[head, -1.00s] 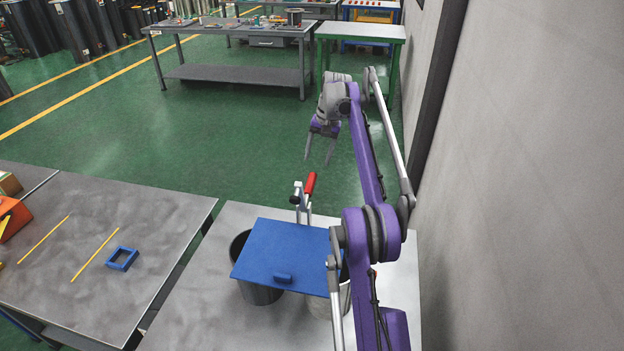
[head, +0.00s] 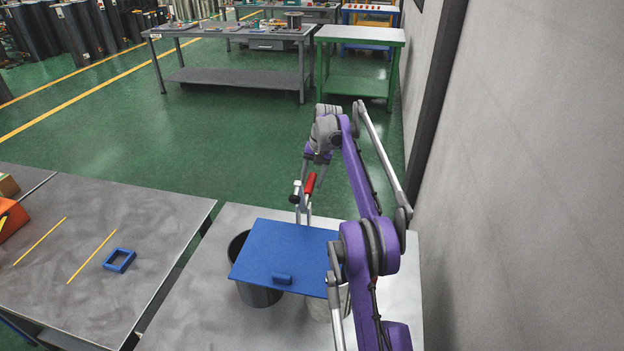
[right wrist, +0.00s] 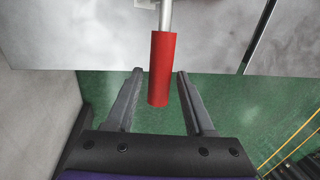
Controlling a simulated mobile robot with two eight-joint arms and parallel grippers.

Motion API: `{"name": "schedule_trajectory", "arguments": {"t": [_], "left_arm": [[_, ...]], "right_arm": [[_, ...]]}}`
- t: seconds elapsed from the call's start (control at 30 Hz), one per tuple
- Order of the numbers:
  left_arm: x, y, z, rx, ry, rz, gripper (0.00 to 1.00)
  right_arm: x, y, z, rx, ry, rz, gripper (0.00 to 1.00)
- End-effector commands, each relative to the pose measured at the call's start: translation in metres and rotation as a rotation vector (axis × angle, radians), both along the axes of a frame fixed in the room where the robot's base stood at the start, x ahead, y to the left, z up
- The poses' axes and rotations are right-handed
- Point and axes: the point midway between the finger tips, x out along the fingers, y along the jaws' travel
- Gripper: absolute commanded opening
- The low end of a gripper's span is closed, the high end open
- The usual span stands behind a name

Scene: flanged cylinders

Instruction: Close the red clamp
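The red clamp handle (head: 310,183) stands up at the far edge of the near table, behind the blue lid. Its metal body (head: 302,204) shows below it. In the right wrist view the red handle (right wrist: 162,70) reaches between the two fingers, with a gap on each side. My right gripper (right wrist: 160,72) is open around the handle and looks not to touch it. In the head view my right gripper (head: 315,172) is at the handle, its fingers partly hidden by it. My left gripper is not in view.
A blue lid (head: 283,250) with a small handle lies across two cylinders, a dark one (head: 259,295) and a paler one (head: 319,309). A wall (head: 520,180) runs along the right. A blue square frame (head: 120,260) lies on the left table.

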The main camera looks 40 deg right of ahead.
Motion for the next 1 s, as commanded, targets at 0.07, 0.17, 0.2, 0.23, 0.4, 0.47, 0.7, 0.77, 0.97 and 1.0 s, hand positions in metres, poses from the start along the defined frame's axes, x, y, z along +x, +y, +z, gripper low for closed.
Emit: {"name": "schedule_trajectory", "arguments": {"t": [0.07, 0.17, 0.2, 0.23, 0.4, 0.47, 0.7, 0.77, 0.97, 1.0], "left_arm": [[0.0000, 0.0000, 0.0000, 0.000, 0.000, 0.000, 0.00], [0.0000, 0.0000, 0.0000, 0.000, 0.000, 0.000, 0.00], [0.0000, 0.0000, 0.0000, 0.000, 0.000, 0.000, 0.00], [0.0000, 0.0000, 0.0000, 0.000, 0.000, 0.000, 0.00], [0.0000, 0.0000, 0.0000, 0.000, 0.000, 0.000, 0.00], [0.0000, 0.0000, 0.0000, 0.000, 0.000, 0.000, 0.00], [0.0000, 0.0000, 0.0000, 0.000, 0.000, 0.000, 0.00], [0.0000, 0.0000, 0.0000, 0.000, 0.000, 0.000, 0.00], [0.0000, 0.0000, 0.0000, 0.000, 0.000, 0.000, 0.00], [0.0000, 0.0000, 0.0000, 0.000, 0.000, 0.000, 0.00]], "right_arm": [[-0.0001, -0.0001, 0.0001, 0.000, 0.000, 0.000, 0.37], [-0.0001, -0.0001, 0.0001, 0.000, 0.000, 0.000, 0.19], [-0.0001, -0.0001, 0.0001, 0.000, 0.000, 0.000, 0.12], [0.0000, -0.0002, 0.0002, 0.000, 0.000, 0.000, 0.07], [0.0000, -0.0002, 0.0002, 0.000, 0.000, 0.000, 0.00], [0.0000, -0.0002, 0.0002, 0.000, 0.000, 0.000, 0.00], [0.0000, -0.0002, 0.0003, 0.000, 0.000, 0.000, 0.00], [0.0000, -0.0002, 0.0003, 0.000, 0.000, 0.000, 0.00], [0.0000, -0.0002, 0.0003, 0.000, 0.000, 0.000, 0.00], [0.0000, -0.0002, 0.0003, 0.000, 0.000, 0.000, 0.00]]}}
